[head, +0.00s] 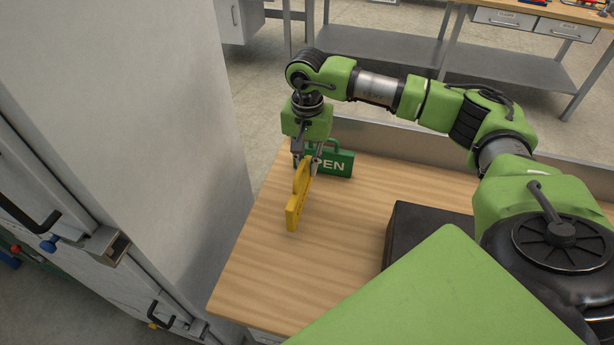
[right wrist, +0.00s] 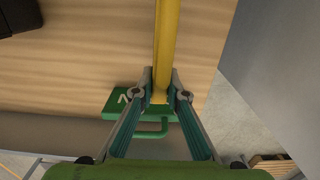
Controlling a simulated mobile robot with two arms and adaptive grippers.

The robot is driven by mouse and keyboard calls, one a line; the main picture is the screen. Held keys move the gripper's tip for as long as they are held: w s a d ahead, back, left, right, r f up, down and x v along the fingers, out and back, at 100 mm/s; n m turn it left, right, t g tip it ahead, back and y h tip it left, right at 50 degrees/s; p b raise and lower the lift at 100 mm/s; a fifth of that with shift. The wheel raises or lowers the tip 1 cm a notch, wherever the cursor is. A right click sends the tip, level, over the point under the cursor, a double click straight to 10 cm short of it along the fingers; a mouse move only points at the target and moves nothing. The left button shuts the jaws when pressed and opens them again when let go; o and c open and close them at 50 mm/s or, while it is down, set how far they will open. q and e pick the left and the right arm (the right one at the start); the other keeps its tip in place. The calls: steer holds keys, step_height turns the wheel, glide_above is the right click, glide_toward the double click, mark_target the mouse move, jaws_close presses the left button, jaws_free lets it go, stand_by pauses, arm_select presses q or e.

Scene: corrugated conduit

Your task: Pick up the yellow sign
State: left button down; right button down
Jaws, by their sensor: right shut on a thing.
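The yellow sign (head: 296,205) is seen nearly edge-on in the head view, over the left part of the wooden table. My right gripper (head: 306,164) points down from above and is shut on its upper part. In the right wrist view the yellow sign (right wrist: 166,45) runs up from between the two fingers of the right gripper (right wrist: 160,90). I cannot tell whether its lower edge touches the table. My left gripper is not in view.
A green sign reading "PEN" (head: 340,164), partly covered by my gripper, stands just behind the yellow sign; it also shows in the right wrist view (right wrist: 117,105). A black box (head: 402,228) is on the table (head: 255,270) at right. A grey cabinet (head: 170,90) stands left.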

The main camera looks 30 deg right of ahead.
mark_target(306, 174)
steer(key=s+a+r, duration=0.1)
steer(key=r, duration=0.1)
steer(key=s+a+r+b, duration=0.1)
steer(key=s+r, duration=0.1)
steer(key=shift+a, duration=0.1)
steer(key=s+a+r+b, duration=0.3)
steer(key=s+a+r, duration=0.2)
steer(key=s, duration=0.3)
steer(key=shift+a, duration=0.35)
